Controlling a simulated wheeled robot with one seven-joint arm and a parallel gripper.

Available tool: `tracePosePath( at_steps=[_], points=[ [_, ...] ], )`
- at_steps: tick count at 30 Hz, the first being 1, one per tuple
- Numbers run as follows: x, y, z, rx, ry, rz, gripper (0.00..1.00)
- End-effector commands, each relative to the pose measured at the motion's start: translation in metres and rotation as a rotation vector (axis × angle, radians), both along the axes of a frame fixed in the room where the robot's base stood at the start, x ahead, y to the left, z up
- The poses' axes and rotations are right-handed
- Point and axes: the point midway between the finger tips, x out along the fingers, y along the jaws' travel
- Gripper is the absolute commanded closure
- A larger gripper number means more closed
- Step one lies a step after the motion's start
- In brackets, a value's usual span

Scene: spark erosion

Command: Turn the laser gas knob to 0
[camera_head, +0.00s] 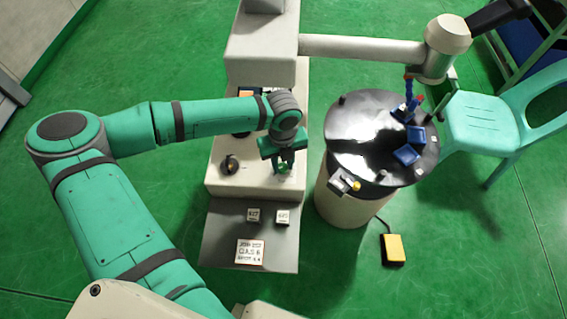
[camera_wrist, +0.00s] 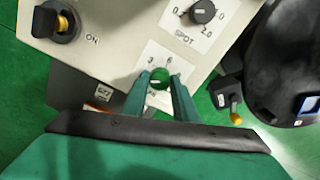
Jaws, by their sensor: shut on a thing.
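A green knob (camera_wrist: 159,76) sits on a white dial plate (camera_wrist: 168,57) on the machine's cream panel. The figures 3 and 6 show above it; the rest of its scale and its name are hidden by my fingers. My gripper (camera_wrist: 160,88) is shut on the green knob, with one finger on each side. In the head view my gripper (camera_head: 284,164) points down at the panel's front right part, and the green knob (camera_head: 283,169) shows only a little between the fingers. I cannot tell where the knob's pointer stands.
The SPOT knob (camera_wrist: 203,12) and a black switch with a yellow lever (camera_wrist: 58,22), marked ON, are close by on the panel. Small numbered blocks (camera_head: 254,215) lie on the grey shelf. A round black-topped drum (camera_head: 347,148) stands to the right, with a yellow pedal (camera_head: 393,249) on the floor.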

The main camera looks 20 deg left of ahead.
Motion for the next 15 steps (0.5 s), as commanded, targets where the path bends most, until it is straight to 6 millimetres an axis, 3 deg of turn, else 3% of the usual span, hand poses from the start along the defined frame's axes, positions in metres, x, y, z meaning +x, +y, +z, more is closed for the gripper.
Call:
tracePosePath(
  at_steps=[1, 2, 4, 15],
  points=[
    [0.0020, -0.0007, 0.0010, -0.001, -0.005, -0.001, 0.96],
    [0.0019, -0.0008, 0.0009, -0.001, -0.005, -0.001, 0.69],
    [0.0016, -0.0013, 0.0007, 0.000, -0.004, -0.002, 0.55],
    [0.0013, -0.0026, 0.0044, 0.001, 0.000, -0.006, 0.55]
  ],
)
